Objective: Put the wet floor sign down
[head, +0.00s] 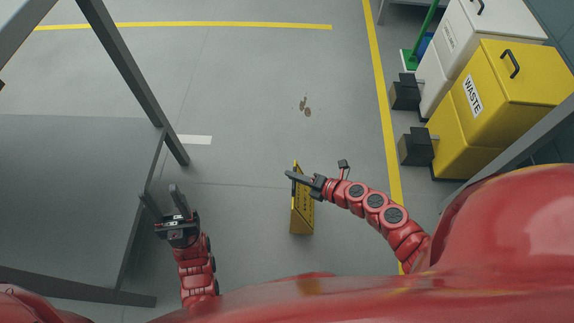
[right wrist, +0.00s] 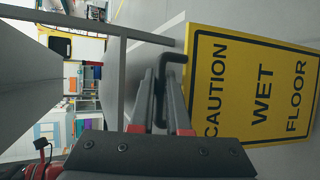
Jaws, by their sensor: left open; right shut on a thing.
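The yellow wet floor sign (head: 303,212) hangs under my right gripper (head: 297,176) in the head view. It looks folded and roughly upright; I cannot tell whether its lower edge touches the floor. In the right wrist view the sign's face (right wrist: 262,90) reads "CAUTION WET FLOOR" and appears turned sideways. My right gripper's fingers are shut on the dark handle (right wrist: 172,60) at the sign's top. My left gripper (head: 160,196) is open and empty, beside the grey table, away from the sign.
A grey table (head: 70,190) with metal posts stands at left. A yellow waste bin (head: 510,90) and a white bin (head: 470,40) stand at right, beyond a yellow floor line (head: 380,90). Brown spots (head: 305,106) mark the open floor ahead.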

